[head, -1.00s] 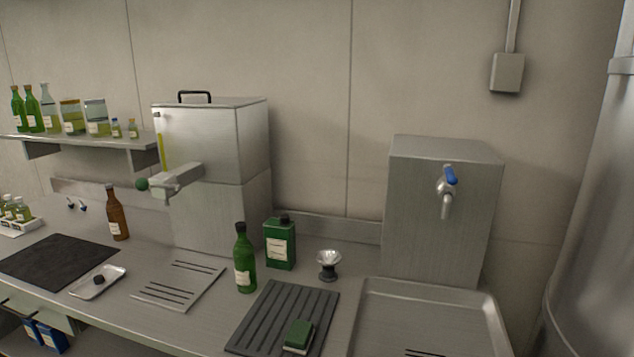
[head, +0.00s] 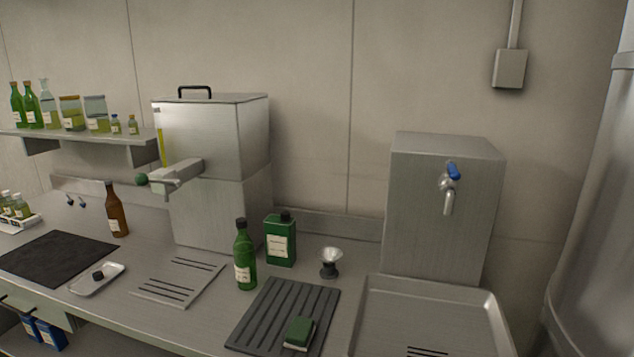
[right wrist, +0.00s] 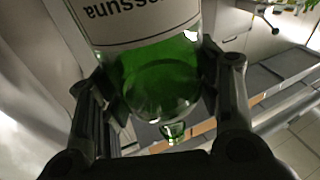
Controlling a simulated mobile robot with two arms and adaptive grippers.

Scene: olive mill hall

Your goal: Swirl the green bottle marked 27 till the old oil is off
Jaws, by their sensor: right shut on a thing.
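In the right wrist view my right gripper (right wrist: 160,95) is shut around a green glass bottle (right wrist: 155,75), with one finger on each side. The bottle has a white label with dark print that appears upside down and is cut off by the frame's top edge. No number 27 is readable on it, and its mouth cannot be made out. Whether old oil is inside cannot be told. Neither gripper shows in the head view. Another green bottle (head: 245,262), with a dark cap and pale label, stands upright on the counter in the head view.
A ribbed dark mat (head: 268,312) bears a green sponge (head: 299,333). A green canister (head: 281,240) and small funnel-like cup (head: 330,262) stand behind it. A steel box with a blue-handled tap (head: 449,188) stands behind a shallow steel basin (head: 368,318) at right.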

